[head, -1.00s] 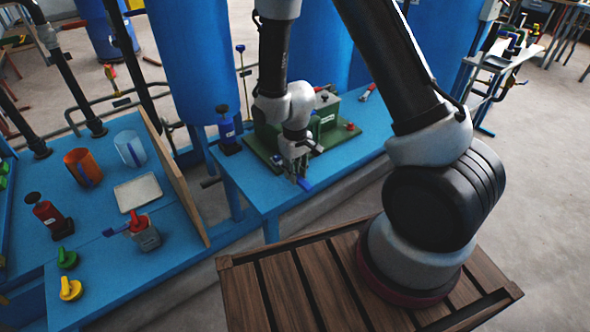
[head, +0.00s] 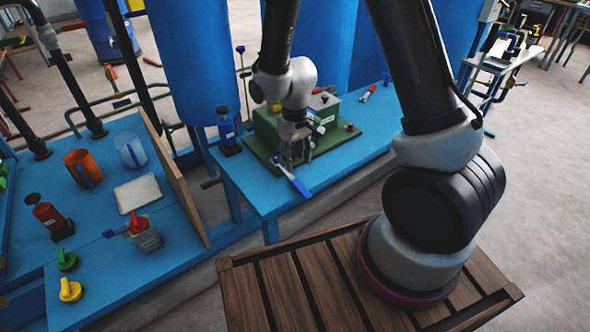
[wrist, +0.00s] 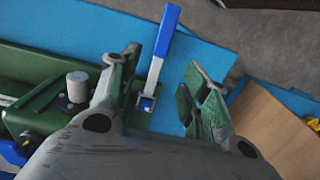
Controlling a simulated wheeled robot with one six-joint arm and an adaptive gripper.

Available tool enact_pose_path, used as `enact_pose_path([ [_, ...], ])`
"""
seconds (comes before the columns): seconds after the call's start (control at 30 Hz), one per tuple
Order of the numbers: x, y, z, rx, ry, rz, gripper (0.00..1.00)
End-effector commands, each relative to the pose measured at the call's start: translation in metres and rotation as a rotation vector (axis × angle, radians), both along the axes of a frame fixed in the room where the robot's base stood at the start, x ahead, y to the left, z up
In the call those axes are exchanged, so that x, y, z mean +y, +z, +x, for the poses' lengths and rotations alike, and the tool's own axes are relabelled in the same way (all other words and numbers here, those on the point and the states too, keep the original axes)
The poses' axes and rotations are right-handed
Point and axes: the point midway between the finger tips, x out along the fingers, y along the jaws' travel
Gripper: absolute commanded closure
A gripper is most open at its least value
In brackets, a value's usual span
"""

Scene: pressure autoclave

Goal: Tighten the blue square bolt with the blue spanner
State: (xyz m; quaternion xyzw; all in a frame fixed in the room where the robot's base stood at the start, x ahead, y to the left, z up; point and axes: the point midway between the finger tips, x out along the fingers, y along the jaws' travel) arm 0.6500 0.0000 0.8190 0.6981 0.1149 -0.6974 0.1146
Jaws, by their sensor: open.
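The blue spanner (head: 299,186) has a blue handle and a silver shank. It sticks out over the front edge of the green base plate (head: 258,165). In the wrist view the spanner (wrist: 164,36) lies between my spread fingers, apart from both. Its lower end is at a small blue square piece, which looks like the blue square bolt (wrist: 147,104); I cannot tell how fully it is seated. My gripper (head: 291,160) is open and points down over the front of the plate. Its green-padded fingers also show in the wrist view (wrist: 164,65). The bolt is hidden in the head view.
The green block stands on a blue bench (head: 250,193). A wooden board (head: 175,180) edges the left table.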

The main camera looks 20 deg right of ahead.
Motion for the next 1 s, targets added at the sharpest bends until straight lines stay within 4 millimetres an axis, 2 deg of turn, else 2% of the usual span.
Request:
enact_pose_path([
  [0.1,0.000,0.026,0.001,-0.005,0.000,0.002,0.54],
  [0.3,0.000,0.051,0.000,-0.002,0.000,0.001,0.54],
  [0.67,0.000,0.056,0.000,0.001,0.000,0.000,0.54],
  [0.77,0.000,0.045,0.000,0.004,0.000,-0.003,0.54],
  [0.9,0.001,0.008,0.002,0.008,-0.001,-0.005,0.54],
  [1.0,0.001,-0.008,0.003,0.004,-0.002,-0.003,0.54],
])
